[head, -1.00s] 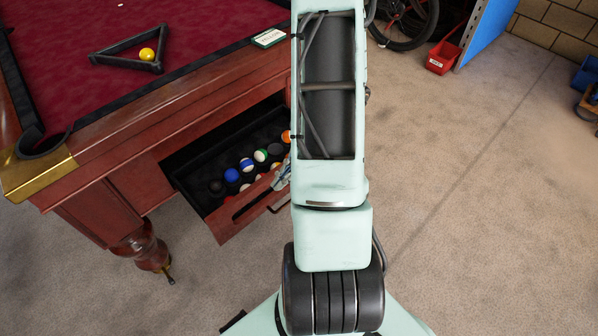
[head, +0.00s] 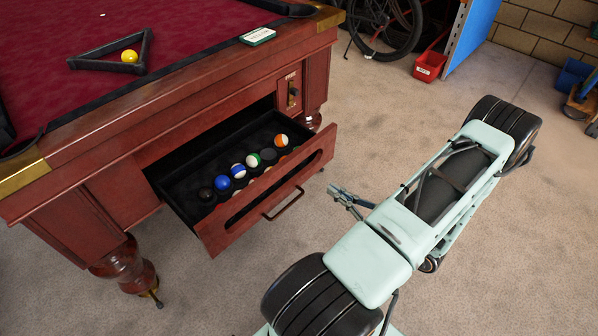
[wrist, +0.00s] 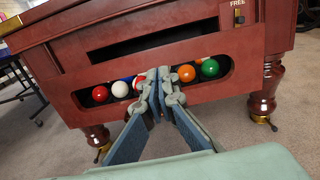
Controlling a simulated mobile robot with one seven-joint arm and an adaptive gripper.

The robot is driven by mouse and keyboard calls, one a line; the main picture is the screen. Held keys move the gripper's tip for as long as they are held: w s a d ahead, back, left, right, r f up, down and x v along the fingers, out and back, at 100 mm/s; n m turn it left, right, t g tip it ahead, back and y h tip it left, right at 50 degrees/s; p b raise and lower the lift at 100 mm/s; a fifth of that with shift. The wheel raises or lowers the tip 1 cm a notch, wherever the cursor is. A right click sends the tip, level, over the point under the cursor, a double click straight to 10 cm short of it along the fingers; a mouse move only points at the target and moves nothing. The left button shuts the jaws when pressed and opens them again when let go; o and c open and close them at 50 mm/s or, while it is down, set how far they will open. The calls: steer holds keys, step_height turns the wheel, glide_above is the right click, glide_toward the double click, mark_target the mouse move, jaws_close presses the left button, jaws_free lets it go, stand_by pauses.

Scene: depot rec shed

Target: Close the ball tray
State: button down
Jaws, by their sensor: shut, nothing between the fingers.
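The ball tray (head: 262,208) is a red wooden drawer pulled out from the side of the pool table (head: 180,95). Several balls lie in it, among them a blue ball (head: 221,183) and an orange-striped ball (head: 281,140). A dark handle (head: 284,205) is on its front. My gripper (head: 336,192) is shut and empty, to the right of the tray front and apart from it. In the wrist view, my gripper (wrist: 157,76) points at the tray front (wrist: 195,107), with balls showing through its slot; the fingers hide the handle.
A yellow ball (head: 129,56) and a black triangle (head: 147,42) lie on the cloth. A small box (head: 257,36) is on the rail. The carpet before the tray is clear.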

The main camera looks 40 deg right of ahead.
mark_target(291, 160)
steer(key=w, duration=0.4)
steer(key=w+b, duration=0.1)
steer(key=w, duration=0.4)
steer(key=w+a+b, duration=0.1)
steer(key=w, duration=0.3)
steer(key=shift+w, duration=0.4)
steer(key=shift+w, duration=0.1)
steer(key=w+a+b, duration=0.1)
steer(key=w+a, duration=0.1)
steer(key=w, duration=2.2)
steer(key=shift+w+b, duration=0.35)
steer(key=shift+s+d, duration=0.15)
